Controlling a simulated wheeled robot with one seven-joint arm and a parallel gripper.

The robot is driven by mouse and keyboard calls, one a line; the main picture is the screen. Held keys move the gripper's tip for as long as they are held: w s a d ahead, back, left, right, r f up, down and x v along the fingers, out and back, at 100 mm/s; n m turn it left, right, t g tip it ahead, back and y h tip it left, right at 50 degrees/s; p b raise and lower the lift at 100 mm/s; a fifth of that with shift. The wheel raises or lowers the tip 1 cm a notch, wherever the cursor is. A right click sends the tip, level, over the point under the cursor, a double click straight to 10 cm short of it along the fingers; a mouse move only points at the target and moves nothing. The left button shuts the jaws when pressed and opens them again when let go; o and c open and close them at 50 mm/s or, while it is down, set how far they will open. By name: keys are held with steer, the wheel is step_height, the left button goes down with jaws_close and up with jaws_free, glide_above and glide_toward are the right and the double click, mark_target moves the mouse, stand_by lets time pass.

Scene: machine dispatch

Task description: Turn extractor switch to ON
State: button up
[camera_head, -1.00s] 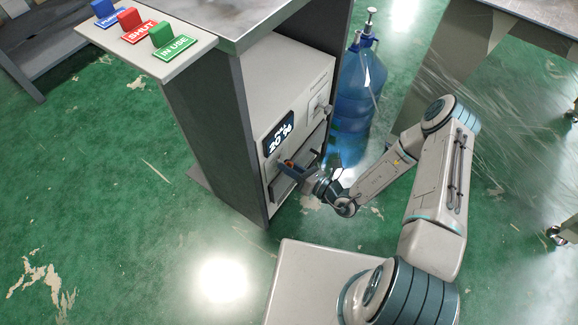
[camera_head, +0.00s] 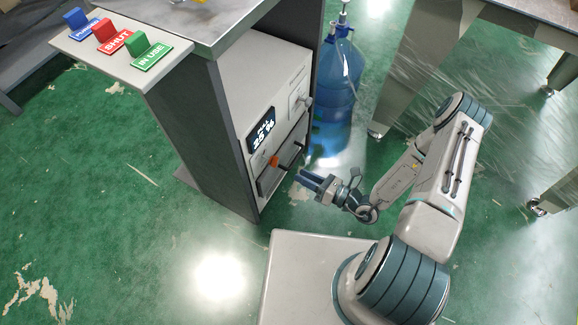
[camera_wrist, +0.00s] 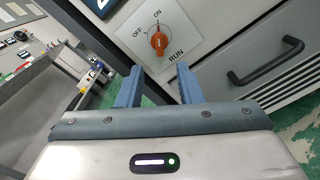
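The extractor switch is an orange knob (camera_wrist: 159,41) on a white plate in the wrist view, marked OFF, ON and RUN. Its grip stands roughly upright and appears to point towards ON. In the head view the orange knob (camera_head: 274,160) sits on the front of the pale cabinet (camera_head: 249,105), below a dark display (camera_head: 261,131) that seems to read 35 %. My gripper (camera_head: 304,180) is in front of the cabinet, apart from the knob. In the wrist view its two blue fingers (camera_wrist: 158,76) are spread with nothing between them.
A black bar handle (camera_wrist: 265,62) is on the panel right of the knob. Coloured tags, blue, red and green (camera_head: 147,50), stand on a shelf at upper left. Blue water bottles (camera_head: 335,95) stand right of the cabinet. The green floor in front is clear.

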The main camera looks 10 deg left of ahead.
steer(key=shift+v, duration=1.45)
steer(key=s+d+r+n+g+h+p, duration=0.1)
steer(key=d+r+n+h+p, duration=0.3)
steer(key=r, duration=1.6)
steer(key=s+d+r+n+g+h+p, duration=0.1)
steer(key=s+d+r+n+h+p, duration=0.3)
steer(key=r, duration=1.7)
steer(key=s+d+r+n+g+h+p, duration=0.2)
steer(key=d+r+n+h+p, duration=0.3)
steer(key=r+n+p, duration=1.2)
step_height(320, 180, up, 4)
steer(key=n+h, duration=0.3)
steer(key=n, duration=0.1)
steer(key=shift+s+h, duration=0.3)
steer(key=shift+s, duration=0.1)
